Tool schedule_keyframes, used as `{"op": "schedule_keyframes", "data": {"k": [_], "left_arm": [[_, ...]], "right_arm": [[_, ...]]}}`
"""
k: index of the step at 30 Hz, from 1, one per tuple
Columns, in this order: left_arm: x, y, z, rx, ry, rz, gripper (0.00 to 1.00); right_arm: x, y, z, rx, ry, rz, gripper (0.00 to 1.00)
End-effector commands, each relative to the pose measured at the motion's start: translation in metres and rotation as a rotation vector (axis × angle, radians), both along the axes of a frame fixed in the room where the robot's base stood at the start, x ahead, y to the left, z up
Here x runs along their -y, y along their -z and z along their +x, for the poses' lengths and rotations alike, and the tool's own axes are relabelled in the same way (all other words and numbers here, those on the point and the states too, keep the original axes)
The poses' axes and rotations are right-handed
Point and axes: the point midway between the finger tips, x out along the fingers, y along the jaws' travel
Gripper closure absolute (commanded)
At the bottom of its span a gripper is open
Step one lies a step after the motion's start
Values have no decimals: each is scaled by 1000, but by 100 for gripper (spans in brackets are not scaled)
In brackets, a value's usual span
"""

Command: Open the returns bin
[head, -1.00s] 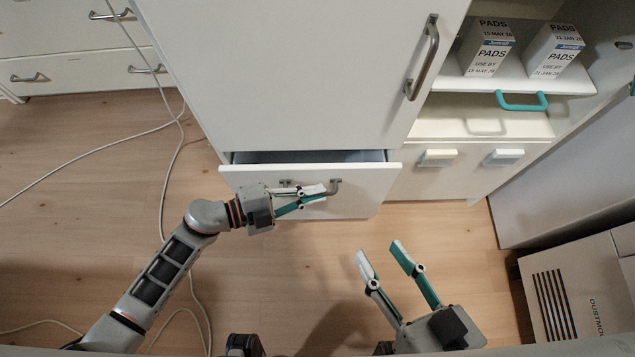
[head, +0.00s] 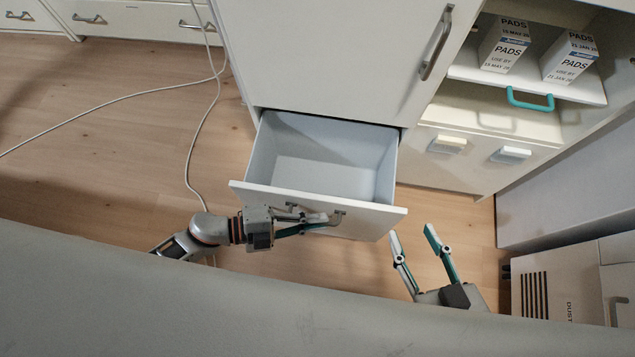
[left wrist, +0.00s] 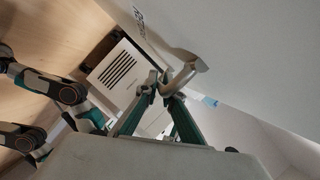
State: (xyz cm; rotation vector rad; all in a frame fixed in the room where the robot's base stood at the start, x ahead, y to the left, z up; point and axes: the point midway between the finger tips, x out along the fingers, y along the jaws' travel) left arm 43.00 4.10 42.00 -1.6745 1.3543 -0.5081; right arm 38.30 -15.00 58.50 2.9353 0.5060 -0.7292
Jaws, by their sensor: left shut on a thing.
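The returns bin is a drawer low in the white cabinet, pulled well out in the head view, with an empty grey inside (head: 322,172) and a white front panel (head: 375,217). Its metal bar handle (head: 336,217) is on the front. My left gripper (head: 318,222) is shut on the handle. In the left wrist view its fingertips (left wrist: 160,86) close around the grey handle (left wrist: 188,76). My right gripper (head: 411,232) is open and empty, to the right of the drawer front and apart from it.
White cabinet door (head: 340,50) stands above the drawer. To the right are a shelf with PADS boxes (head: 505,50) and a teal handle (head: 530,103). A box (head: 560,285) stands at lower right. A cable (head: 200,130) lies on the floor at left.

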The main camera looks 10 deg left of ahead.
Motion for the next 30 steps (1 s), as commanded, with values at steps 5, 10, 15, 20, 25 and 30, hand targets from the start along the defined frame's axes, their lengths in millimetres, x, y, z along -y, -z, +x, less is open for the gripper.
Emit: {"op": "schedule_keyframes", "data": {"k": [5,10,15,20,25,30], "left_arm": [[-2,0,-2,2,-2,2,100],[-2,0,-1,2,-3,3,100],[-2,0,-1,2,-3,3,76],[-1,0,-1,2,-2,2,76],[-3,0,-2,1,-1,1,76],[-20,-3,-8,0,-2,5,76]], "right_arm": [[1,-1,0,2,0,-2,60],[1,0,0,1,-2,-3,60],[1,0,0,1,-3,-4,60],[1,0,0,1,-3,-4,60],[1,1,0,0,-5,-6,60],[1,0,0,1,-4,-3,60]]}}
